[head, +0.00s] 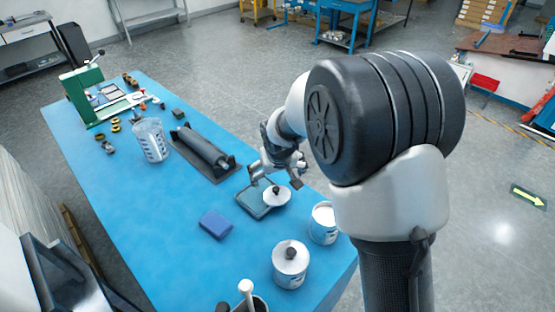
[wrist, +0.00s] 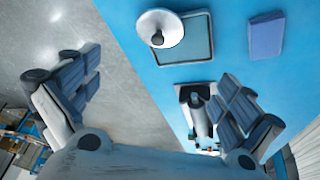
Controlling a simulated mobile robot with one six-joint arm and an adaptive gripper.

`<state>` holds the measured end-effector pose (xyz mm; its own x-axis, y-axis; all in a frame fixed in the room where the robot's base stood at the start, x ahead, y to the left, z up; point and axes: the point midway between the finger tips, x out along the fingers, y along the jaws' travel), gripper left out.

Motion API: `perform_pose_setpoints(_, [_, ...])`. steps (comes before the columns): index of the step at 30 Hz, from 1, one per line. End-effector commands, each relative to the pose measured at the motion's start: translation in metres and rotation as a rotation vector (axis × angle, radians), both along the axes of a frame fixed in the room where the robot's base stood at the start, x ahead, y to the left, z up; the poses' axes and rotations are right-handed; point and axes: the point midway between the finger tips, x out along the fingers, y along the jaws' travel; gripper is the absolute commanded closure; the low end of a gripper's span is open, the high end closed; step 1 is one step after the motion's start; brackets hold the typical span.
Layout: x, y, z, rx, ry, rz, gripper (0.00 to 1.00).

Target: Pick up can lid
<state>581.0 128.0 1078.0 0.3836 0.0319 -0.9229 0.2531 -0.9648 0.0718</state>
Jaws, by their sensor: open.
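The can lid (head: 277,196) is a white disc with a dark knob on top. It lies on a shallow grey tray (head: 251,205) on the blue table, overlapping one corner of it. In the wrist view the lid (wrist: 163,24) is at the top, over the upper left of the tray (wrist: 198,48). My gripper (head: 275,180) is open and empty, above and just behind the lid in the head view. In the wrist view its fingers (wrist: 160,92) are spread wide, with the lid beyond the gap between them. I see no contact with the lid.
An open white can (head: 323,224) and a lidded can (head: 290,265) stand at the near right of the table. A blue block (head: 216,224) lies left of the tray. A dark roller (head: 203,148) and a clear jug (head: 151,139) are farther back. The left front is clear.

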Motion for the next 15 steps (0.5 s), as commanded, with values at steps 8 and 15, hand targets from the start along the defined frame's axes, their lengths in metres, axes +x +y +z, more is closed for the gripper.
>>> perform_pose_setpoints(8, [0.015, 0.005, -0.039, 0.0, 0.003, 0.007, 0.0])
perform_pose_setpoints(15, [0.035, 0.006, -0.088, -0.001, 0.003, 0.006, 0.0])
